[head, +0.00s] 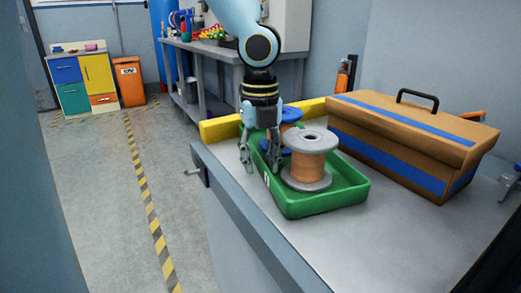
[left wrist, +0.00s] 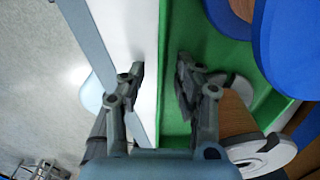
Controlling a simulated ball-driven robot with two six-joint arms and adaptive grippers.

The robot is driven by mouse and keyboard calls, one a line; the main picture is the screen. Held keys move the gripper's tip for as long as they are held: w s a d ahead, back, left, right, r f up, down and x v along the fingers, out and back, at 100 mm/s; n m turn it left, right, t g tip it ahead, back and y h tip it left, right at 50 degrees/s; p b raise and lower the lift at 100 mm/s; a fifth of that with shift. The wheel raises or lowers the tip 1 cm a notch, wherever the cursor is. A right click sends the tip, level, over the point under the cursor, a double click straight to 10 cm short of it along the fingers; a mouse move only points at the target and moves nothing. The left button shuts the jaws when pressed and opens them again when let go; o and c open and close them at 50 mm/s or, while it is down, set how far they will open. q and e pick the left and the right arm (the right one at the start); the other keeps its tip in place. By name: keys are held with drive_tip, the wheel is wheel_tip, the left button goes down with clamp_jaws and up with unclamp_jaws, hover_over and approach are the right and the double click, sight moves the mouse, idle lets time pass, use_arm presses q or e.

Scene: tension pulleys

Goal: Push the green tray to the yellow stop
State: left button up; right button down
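The green tray (head: 325,203) lies on the grey bench, with a copper-wound spool with grey flanges (head: 311,166) and a blue-flanged spool (head: 291,114) in it. The yellow stop (head: 220,130) is a low bar across the bench behind the tray. My left gripper hides part of the gap, so I cannot tell if they touch. My left gripper (head: 259,158) is open and points down at the tray's left side. In the left wrist view its fingers (left wrist: 160,85) are apart over the tray's edge (left wrist: 178,115), one on the tray side, one on the bench side. My right gripper is out of view.
A brown toolbox with blue stripes (head: 405,142) stands right of the tray, close to it. The bench's left edge (head: 240,215) is near the tray, with a clamp-like handle (head: 196,165) on it. The bench in front (head: 400,235) is clear.

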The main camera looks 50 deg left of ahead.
use_arm(q)
clamp_jaws()
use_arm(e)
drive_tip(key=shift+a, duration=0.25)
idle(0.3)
use_arm(q)
drive_tip(key=shift+a, duration=0.1)
drive_tip(key=shift+w+a+r, duration=0.1)
drive_tip(key=shift+a, duration=0.05)
drive_tip(key=shift+w+a+p, duration=0.1)
drive_tip(key=shift+a+p, duration=0.1)
drive_tip(key=shift+p, duration=0.1)
drive_tip(key=shift+w+a, duration=0.1)
drive_tip(key=shift+a, duration=0.15)
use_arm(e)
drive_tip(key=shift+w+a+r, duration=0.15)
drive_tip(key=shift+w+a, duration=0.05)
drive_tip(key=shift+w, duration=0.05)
